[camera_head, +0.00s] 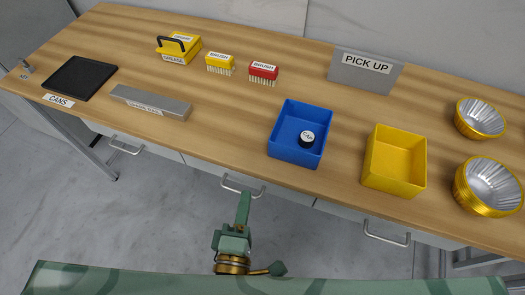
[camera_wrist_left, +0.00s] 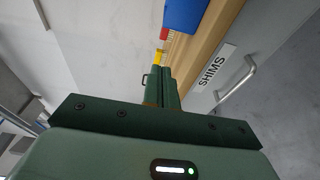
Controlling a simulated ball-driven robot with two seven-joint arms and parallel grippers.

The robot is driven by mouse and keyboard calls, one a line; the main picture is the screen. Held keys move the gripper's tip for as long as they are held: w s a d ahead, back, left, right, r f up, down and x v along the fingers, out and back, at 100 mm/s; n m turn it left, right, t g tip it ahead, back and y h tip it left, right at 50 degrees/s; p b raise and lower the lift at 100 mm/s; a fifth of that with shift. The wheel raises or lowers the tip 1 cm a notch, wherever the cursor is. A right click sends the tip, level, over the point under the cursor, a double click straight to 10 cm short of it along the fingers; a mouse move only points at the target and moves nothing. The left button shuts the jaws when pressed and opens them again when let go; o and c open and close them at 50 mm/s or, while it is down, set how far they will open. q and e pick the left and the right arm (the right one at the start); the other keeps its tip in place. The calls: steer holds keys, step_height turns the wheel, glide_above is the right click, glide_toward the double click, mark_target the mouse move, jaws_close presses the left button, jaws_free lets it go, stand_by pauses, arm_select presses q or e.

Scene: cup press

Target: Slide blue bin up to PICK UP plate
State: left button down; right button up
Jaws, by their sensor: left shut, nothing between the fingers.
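The blue bin (camera_head: 294,152) stands on the wooden table near its front edge, with a small dark round item with a white labelled top (camera_head: 307,138) inside. Part of the bin also shows at the top of the left wrist view (camera_wrist_left: 184,14). The grey PICK UP plate (camera_head: 365,72) stands upright at the back of the table, behind and to the right of the bin, with a gap of bare wood between. My left gripper (camera_head: 244,196) is shut and empty, in front of the table edge, below and left of the bin, apart from it. Its shut fingers show in the left wrist view (camera_wrist_left: 162,88). My right gripper is not in view.
A yellow bin (camera_head: 394,183) stands right of the blue bin, with stacks of foil cups (camera_head: 487,187) (camera_head: 481,118) beyond. Brush boxes (camera_head: 263,72) (camera_head: 219,62), a yellow handled box (camera_head: 178,49), a grey bar (camera_head: 150,101) and a black pad (camera_head: 80,78) lie left. Drawer handles (camera_head: 242,186) stick out in front.

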arm_select(q)
steer(key=b, duration=0.1)
glide_toward(269, 143)
steer(key=w+a, duration=0.2)
steer(key=w, duration=0.2)
steer(key=shift+w+d+b, duration=0.75)
steer(key=shift+w+d, duration=0.05)
steer(key=shift+w, duration=0.1)
steer(key=shift+w+d+r, duration=0.1)
steer(key=shift+w+d, duration=0.25)
steer(key=shift+d, duration=0.1)
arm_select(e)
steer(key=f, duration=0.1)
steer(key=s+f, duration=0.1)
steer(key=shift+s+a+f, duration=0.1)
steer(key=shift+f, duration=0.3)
arm_select(q)
steer(key=shift+d, duration=0.1)
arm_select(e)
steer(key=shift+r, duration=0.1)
